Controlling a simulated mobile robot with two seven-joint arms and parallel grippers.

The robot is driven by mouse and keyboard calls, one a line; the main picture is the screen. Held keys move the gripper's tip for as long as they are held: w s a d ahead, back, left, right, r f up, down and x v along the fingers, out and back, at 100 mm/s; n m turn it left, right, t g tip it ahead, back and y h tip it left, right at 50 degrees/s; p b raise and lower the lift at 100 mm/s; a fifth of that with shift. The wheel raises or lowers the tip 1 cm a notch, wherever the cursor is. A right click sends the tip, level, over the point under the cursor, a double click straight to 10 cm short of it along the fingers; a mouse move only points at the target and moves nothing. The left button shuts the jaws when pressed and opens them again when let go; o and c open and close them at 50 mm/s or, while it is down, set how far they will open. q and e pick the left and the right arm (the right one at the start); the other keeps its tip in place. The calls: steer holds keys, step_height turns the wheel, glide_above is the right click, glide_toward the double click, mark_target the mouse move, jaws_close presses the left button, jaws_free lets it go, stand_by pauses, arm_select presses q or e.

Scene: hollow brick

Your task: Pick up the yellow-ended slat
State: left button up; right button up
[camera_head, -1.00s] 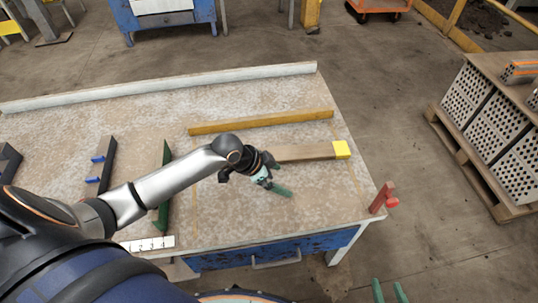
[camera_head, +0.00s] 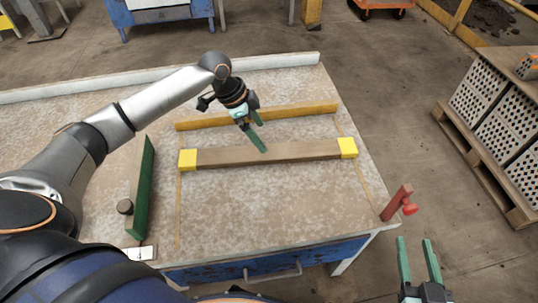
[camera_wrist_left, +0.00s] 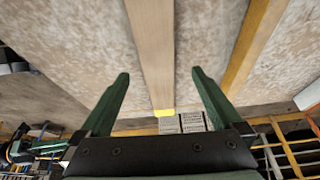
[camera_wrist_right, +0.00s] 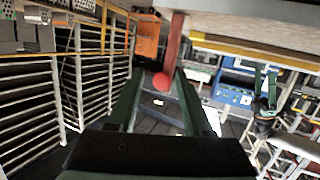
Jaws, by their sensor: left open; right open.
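The yellow-ended slat (camera_head: 275,153) lies flat on the table, a brown bar with a yellow block at its left end and another at its right end. My left gripper (camera_head: 256,139) is open above the slat near its middle. In the left wrist view the slat (camera_wrist_left: 153,50) runs between the two open fingers (camera_wrist_left: 158,90), with one yellow end (camera_wrist_left: 164,112) in sight. I cannot tell the exact height of the fingers above it. My right gripper (camera_head: 418,262) is open and empty, off the table's front right corner; its fingers also show in the right wrist view (camera_wrist_right: 158,95).
A yellow-brown bar (camera_head: 290,113) lies behind the slat. A green bar (camera_head: 141,190) with a dark knob is on the left. A red clamp-like piece with a red ball (camera_head: 410,209) sits at the right edge. Pallets of hollow bricks (camera_head: 488,110) stand at the right.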

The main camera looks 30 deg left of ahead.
mark_target(270, 151)
arm_select(q)
steer(key=x, duration=0.2)
steer(key=shift+d+f+b, duration=0.1)
steer(key=shift+f+b, duration=0.2)
steer(key=shift+b, duration=0.05)
steer(key=b+x, duration=0.1)
steer(key=x, duration=0.3)
steer(key=shift+s+d+f+b, duration=0.1)
steer(key=shift+d+f+b, duration=0.15)
steer(key=shift+f+b, duration=0.1)
arm_select(e)
step_height(270, 151, up, 15)
steer(key=n+t+y, duration=0.3)
steer(key=t, duration=0.3)
steer(key=shift+a+y, duration=0.4)
steer(key=shift+a, duration=0.05)
arm_select(q)
steer(key=shift+c, duration=0.4)
arm_select(e)
steer(key=shift+s+f, duration=0.1)
steer(key=shift+f, duration=0.05)
arm_select(q)
jaws_close()
